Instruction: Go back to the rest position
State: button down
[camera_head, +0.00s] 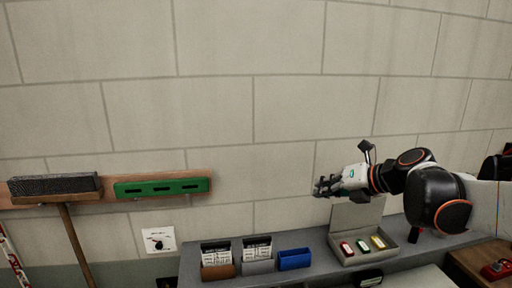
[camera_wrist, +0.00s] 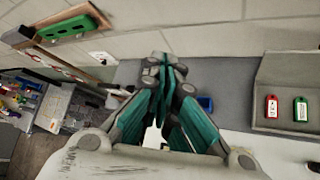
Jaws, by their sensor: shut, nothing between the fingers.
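My gripper (camera_head: 326,187) is held in the air at the right of the head view, above the grey bench and in front of the block wall. It points left and is empty. In the wrist view my gripper (camera_wrist: 166,72) has its fingertips together, with the grey bench behind them. The open grey case (camera_head: 348,256) stands below my arm and holds a red, a green and a yellow item. The case also shows at the right of the wrist view (camera_wrist: 277,127), apart from the fingers.
A blue bin (camera_head: 294,260) and two card holders (camera_head: 217,262) stand along the grey bench (camera_head: 320,244). A green holder (camera_head: 161,188) and a broom (camera_head: 55,187) hang on the wall rail at left. A red item (camera_head: 496,270) lies on a wooden surface at right. Air left of my gripper is clear.

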jog(key=s+a+n+y+b, duration=0.1)
jog(key=s+a+b, duration=0.1)
jog(key=a, duration=0.5)
jog(key=s+d+f+n+h+b, duration=0.2)
jog(key=s+f+n+b, duration=0.6)
jog(key=f+n, duration=0.4)
jog(key=s+d+f+n+g+h+b, duration=0.1)
jog(key=s+d+f+n+h+b, duration=0.1)
jog(key=s+f+n+b, duration=0.7)
jog(key=s+d+f+n+g+h+b, duration=0.1)
jog(key=s+f+n+h+b, duration=0.3)
jog(key=s+f+n+b, duration=0.5)
notch_tip(320, 180, down, 10)
jog(key=d+n, duration=0.1)
jog(key=n, duration=0.4)
jog(key=shift+r+n+b, duration=0.2)
jog(key=shift+n+b, duration=0.1)
jog(key=shift+n, duration=0.1)
